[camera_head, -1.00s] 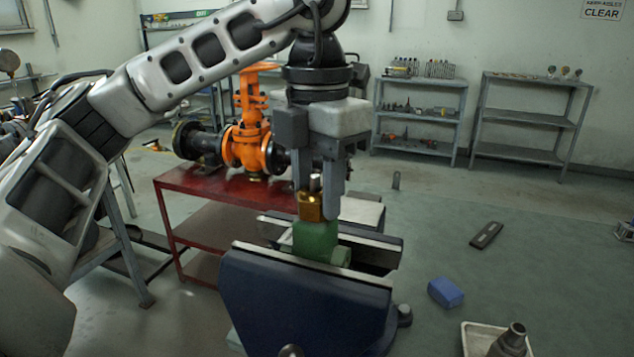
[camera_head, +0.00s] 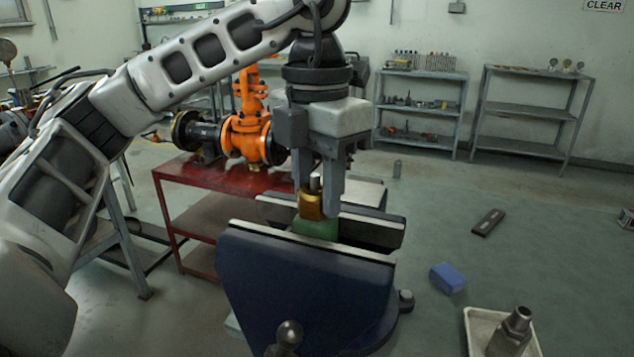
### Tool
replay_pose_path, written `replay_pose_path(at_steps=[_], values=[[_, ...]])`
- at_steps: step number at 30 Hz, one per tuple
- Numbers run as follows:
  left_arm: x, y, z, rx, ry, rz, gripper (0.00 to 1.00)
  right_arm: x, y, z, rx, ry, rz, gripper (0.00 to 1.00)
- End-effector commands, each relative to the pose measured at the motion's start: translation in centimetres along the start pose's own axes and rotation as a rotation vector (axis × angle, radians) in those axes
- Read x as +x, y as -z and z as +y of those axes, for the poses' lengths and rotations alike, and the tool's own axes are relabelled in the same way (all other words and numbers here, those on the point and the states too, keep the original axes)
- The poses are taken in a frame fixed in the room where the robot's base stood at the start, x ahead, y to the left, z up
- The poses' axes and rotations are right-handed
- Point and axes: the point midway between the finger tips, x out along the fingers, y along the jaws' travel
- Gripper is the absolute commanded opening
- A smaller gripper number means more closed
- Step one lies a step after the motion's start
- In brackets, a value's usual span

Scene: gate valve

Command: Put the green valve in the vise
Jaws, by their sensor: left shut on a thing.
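The green valve (camera_head: 317,229) sits low between the two jaws of the dark blue vise (camera_head: 300,285), with most of its green body hidden behind the near jaw. Its brass top (camera_head: 311,204) and a short metal stem show above the jaws. My left gripper (camera_head: 321,196) points straight down over the vise and is shut on the valve's brass top. A gap shows between the vise jaws to the right of the valve. I cannot tell whether the jaws touch the valve. My right gripper is not in view.
A blue block (camera_head: 447,278), a dark flat bar (camera_head: 488,222) and a white tray (camera_head: 480,318) holding a metal fitting (camera_head: 512,328) lie on the green surface at right. A red table (camera_head: 215,180) with an orange valve (camera_head: 249,130) stands behind. Shelves line the back wall.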

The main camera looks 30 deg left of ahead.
Motion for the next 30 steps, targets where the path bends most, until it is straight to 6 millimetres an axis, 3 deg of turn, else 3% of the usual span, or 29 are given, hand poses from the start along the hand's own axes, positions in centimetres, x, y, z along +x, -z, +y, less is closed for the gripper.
replay_pose_path(at_steps=[9, 10, 12, 21, 30], values=[[-0.1, 0.0, 0.0, 0.000, 0.001, -0.002, 0.08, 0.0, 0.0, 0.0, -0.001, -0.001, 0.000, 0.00], [-0.1, 0.0, 0.0, 0.000, 0.001, -0.002, 0.41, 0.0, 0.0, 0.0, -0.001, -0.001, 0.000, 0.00], [-0.1, 0.0, 0.0, 0.000, 0.001, -0.002, 0.61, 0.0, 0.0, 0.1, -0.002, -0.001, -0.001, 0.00], [-0.1, 0.0, 0.0, 0.000, 0.000, 0.002, 0.61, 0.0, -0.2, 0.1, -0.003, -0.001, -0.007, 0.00], [-1.9, 0.0, 0.0, 0.001, 0.000, 0.001, 0.61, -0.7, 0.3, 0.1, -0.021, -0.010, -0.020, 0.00]])
